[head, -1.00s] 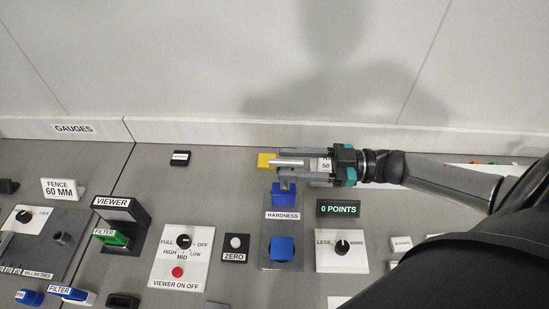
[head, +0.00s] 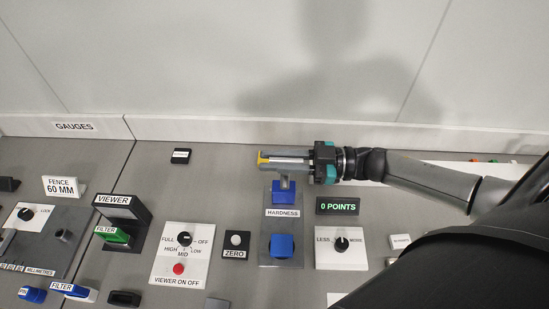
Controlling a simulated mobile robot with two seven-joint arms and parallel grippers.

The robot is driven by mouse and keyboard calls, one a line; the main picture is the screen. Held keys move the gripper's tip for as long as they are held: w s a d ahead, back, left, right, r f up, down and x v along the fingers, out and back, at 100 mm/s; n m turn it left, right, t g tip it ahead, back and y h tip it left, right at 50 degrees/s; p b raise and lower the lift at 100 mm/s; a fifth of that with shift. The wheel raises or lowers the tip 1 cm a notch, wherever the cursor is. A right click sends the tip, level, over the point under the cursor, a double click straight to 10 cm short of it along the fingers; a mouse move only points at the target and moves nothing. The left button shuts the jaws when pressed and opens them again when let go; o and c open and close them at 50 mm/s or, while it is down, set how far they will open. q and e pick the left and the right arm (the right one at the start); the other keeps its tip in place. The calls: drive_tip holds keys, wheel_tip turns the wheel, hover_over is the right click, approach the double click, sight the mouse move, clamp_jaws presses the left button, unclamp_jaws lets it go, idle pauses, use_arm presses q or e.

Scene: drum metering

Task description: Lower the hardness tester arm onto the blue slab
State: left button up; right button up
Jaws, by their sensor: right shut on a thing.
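The hardness tester stands on a grey base plate labelled HARDNESS (head: 267,258). A blue slab (head: 282,245) lies at the near end of the plate, uncovered. A blue block (head: 283,196) stands at the far end, below the tester's arm (head: 288,160), a pale bar lying crosswise. The arm is raised, well away from the slab. My right gripper (head: 274,160) reaches in from the right and is shut on the arm, with its fingers along both sides of the bar. The fingers partly hide the arm. My left gripper is not in view.
A display (head: 338,206) reads 0 POINTS, with a LESS/MORE dial (head: 341,245) below it. A ZERO button (head: 236,242) and the viewer panel (head: 181,254) sit left of the tester. A yellow piece (head: 262,158) shows at my fingertips. The wall rises close behind.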

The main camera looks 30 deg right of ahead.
clamp_jaws()
drive_tip(key=shift+f, duration=0.1)
idle(0.9)
